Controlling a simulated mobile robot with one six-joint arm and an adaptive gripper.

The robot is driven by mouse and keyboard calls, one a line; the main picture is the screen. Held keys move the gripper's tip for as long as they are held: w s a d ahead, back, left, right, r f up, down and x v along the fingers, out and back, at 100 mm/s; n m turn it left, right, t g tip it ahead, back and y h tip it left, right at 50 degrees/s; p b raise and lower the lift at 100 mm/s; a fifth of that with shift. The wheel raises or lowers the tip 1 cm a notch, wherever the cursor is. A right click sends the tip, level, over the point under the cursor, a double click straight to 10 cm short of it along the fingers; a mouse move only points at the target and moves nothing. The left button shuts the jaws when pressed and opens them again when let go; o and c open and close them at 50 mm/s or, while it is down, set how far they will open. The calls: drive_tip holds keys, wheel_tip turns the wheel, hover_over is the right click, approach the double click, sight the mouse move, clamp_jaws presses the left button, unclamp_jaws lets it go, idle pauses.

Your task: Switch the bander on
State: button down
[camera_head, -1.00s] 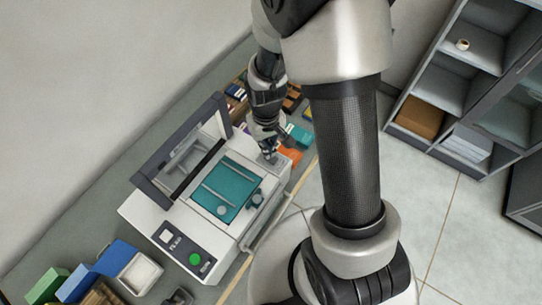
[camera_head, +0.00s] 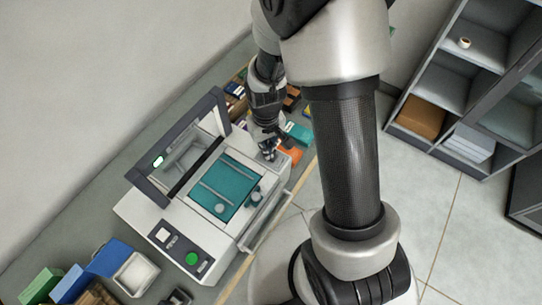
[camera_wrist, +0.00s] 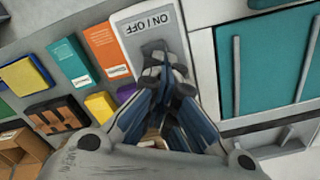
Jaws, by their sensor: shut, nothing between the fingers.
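The bander (camera_head: 150,205) is a white machine with a raised dark-framed lid and a teal bed, standing on the counter in the head view. A small light on its lid (camera_head: 158,161) glows green. In the wrist view, a grey panel with an "ON / OFF" label (camera_wrist: 149,22) is at its end, with a dark switch area partly hidden behind my fingertips. My gripper (camera_wrist: 168,75) is shut and empty, its tips over that panel just below the label. I cannot tell whether they touch the switch. In the head view my gripper (camera_head: 268,150) is at the machine's far end.
Orange (camera_wrist: 105,52) and teal (camera_wrist: 76,60) boxes lie close beside the panel. Blue and green boxes (camera_head: 42,285) and a white tray (camera_head: 135,273) stand at the machine's near end. A shelf unit (camera_head: 440,95) stands across the floor at right.

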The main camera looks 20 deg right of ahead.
drive_tip(key=shift+r+p, duration=2.7)
drive_tip(key=shift+r, duration=0.6)
